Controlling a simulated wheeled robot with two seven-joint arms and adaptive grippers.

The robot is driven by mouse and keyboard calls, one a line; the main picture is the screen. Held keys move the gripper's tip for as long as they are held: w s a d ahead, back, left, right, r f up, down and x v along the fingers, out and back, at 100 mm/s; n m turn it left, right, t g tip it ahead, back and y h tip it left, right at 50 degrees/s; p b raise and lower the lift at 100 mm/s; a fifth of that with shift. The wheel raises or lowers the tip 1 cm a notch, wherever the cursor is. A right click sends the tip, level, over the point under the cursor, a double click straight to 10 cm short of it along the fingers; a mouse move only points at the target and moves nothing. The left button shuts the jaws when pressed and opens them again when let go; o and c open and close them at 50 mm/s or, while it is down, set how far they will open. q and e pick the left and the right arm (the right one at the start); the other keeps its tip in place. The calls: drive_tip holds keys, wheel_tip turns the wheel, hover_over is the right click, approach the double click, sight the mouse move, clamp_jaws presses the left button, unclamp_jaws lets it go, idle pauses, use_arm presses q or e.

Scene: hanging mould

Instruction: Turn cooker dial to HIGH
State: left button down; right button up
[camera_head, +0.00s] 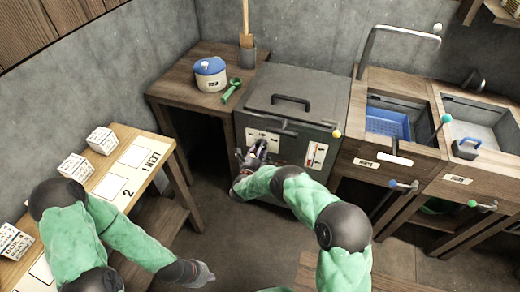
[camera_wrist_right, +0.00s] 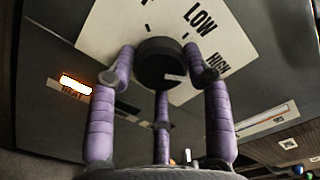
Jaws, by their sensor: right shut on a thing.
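The cooker (camera_head: 300,95) is a dark grey box with a lid handle. Its dial (camera_wrist_right: 160,62) is a round black knob on a white plate (camera_wrist_right: 205,25) marked LOW and HIGH. A short white mark on the knob lies on its lower right, on the side of HIGH (camera_wrist_right: 215,68). My right gripper (camera_head: 254,150) is at the cooker's front, and its purple fingers are closed around the knob in the right wrist view. In the head view the gripper hides the knob. My left gripper (camera_head: 197,273) hangs low near the bottom, away from the cooker; its fingers are unclear.
A HEAT label (camera_wrist_right: 72,92) has a glowing lamp beside it. A gauge (camera_head: 314,155) with a red mark is right of the dial. A blue-lidded pot (camera_head: 210,75) stands on the left table. Sinks stand right; a bench (camera_head: 130,165) with white blocks is left.

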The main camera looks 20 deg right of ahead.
drive_tip(key=shift+a+f, duration=0.1)
drive_tip(key=shift+a, duration=0.2)
drive_tip(key=o, duration=1.2)
drive_tip(key=shift+c, duration=0.2)
drive_tip(key=shift+d, duration=0.1)
drive_tip(key=v, duration=1.2)
drive_tip(key=shift+w, duration=0.1)
